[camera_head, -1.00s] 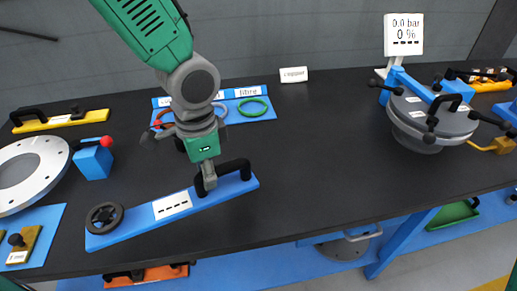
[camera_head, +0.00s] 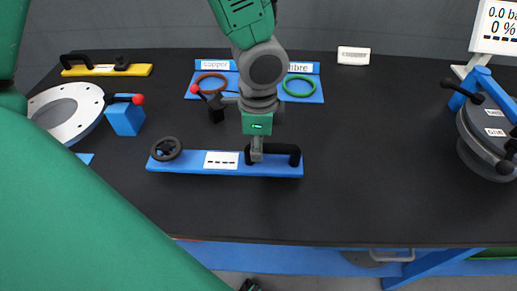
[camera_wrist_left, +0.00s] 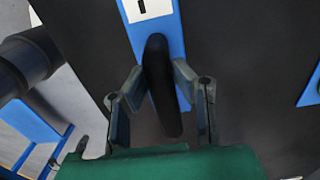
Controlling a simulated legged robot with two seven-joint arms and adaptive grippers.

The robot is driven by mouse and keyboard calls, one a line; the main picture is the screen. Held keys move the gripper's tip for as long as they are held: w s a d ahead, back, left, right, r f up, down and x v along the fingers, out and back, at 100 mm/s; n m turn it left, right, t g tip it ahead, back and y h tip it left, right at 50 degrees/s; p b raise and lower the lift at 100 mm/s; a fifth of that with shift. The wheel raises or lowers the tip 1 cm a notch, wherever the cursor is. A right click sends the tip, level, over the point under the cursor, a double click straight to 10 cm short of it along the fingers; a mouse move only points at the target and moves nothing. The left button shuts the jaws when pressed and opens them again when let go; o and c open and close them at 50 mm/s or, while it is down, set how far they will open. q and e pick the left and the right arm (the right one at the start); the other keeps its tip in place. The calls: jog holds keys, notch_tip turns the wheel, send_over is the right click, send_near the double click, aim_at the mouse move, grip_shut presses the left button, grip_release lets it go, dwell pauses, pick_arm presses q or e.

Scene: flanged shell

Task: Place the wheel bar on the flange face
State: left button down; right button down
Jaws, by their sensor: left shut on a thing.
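The wheel bar (camera_head: 190,163) is a blue bar with a black handwheel at its left end, a white label in the middle and a black handle at its right end. My left gripper (camera_head: 257,157) is shut on the handle. In the left wrist view the black handle (camera_wrist_left: 160,80) lies between the fingers (camera_wrist_left: 160,90), with the blue bar (camera_wrist_left: 170,30) beyond. I cannot tell whether the bar touches the table. The flange face (camera_head: 90,105) is a pale ring with holes around a grey disc at the far left, apart from the bar. My right gripper is out of view.
A blue block (camera_head: 125,120) with a red-knobbed lever stands right of the flange. A yellow bar (camera_head: 138,70) lies behind. A blue tray (camera_head: 312,96) with rings sits behind my gripper. A grey lidded vessel (camera_head: 480,150) stands at right. The table's middle right is clear.

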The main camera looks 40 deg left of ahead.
pick_arm(q)
jog(key=f, duration=0.3)
jog(key=shift+a, duration=0.2)
jog(key=shift+r, duration=0.15)
jog(key=shift+d, duration=0.1)
jog(key=c, duration=1.3)
grip_release()
jog(key=shift+c, duration=0.2)
